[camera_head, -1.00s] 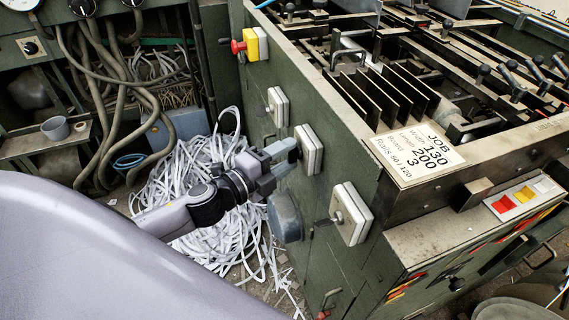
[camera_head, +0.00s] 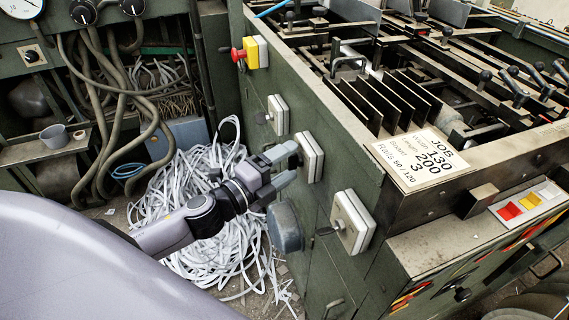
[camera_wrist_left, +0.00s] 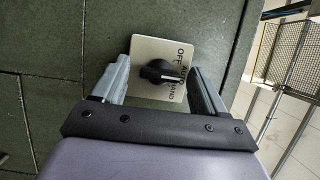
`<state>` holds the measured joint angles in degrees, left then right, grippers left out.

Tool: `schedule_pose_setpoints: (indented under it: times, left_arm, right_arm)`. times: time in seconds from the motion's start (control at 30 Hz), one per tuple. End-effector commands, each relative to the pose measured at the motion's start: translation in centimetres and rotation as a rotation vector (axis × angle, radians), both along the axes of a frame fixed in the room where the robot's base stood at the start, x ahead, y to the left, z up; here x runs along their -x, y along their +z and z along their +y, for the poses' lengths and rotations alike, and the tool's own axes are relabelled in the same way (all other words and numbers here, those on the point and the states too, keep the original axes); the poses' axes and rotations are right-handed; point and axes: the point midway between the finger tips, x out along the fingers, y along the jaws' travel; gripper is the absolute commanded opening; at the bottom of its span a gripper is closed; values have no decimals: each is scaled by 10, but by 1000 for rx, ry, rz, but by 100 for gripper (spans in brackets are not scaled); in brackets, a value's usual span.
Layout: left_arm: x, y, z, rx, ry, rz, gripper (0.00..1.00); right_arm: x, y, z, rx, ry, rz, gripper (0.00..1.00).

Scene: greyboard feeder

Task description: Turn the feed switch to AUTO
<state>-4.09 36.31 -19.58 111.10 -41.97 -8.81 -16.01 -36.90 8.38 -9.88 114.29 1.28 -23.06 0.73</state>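The feed switch is a black knob (camera_wrist_left: 158,72) on a pale plate (camera_wrist_left: 152,52) marked OFF, AUTO and HAND in the left wrist view. The knob's grip points right in that view, toward the AUTO lettering. My left gripper (camera_wrist_left: 160,66) is open, with one finger on each side of the knob and a gap to both. In the head view my left gripper (camera_head: 288,164) is at the middle plate (camera_head: 312,158) of a row on the green machine side; its knob is hidden. I cannot tell how deep the fingertips reach. My right gripper is not in view.
Other switch plates stand at the upper left (camera_head: 279,115) and lower right (camera_head: 352,222) of the middle one. A red emergency button (camera_head: 238,54) is higher up. Paper strips (camera_head: 190,190) heap on the floor.

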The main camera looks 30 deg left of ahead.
Motion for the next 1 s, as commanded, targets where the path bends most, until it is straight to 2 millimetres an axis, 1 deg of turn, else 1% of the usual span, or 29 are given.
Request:
schedule_pose_setpoints:
  times: [0.17, 0.3, 0.47, 0.7, 0.9, 1.0]
  left_arm:
    - [0, 0, 0, 0, 1, 0, 72]
    - [5, -1, 2, 1, 1, 1, 72]
    - [21, -2, 7, 0, 0, 2, 72]
    - [48, -2, 17, -1, 0, 3, 72]
    - [62, -1, 22, 1, 0, 1, 72]
    - [66, -1, 23, 0, 1, 1, 72]
  right_arm:
    - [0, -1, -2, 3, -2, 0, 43]
    - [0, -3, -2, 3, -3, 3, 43]
    - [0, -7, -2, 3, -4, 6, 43]
    - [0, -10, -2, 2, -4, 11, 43]
    - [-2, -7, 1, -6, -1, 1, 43]
    - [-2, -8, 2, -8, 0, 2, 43]
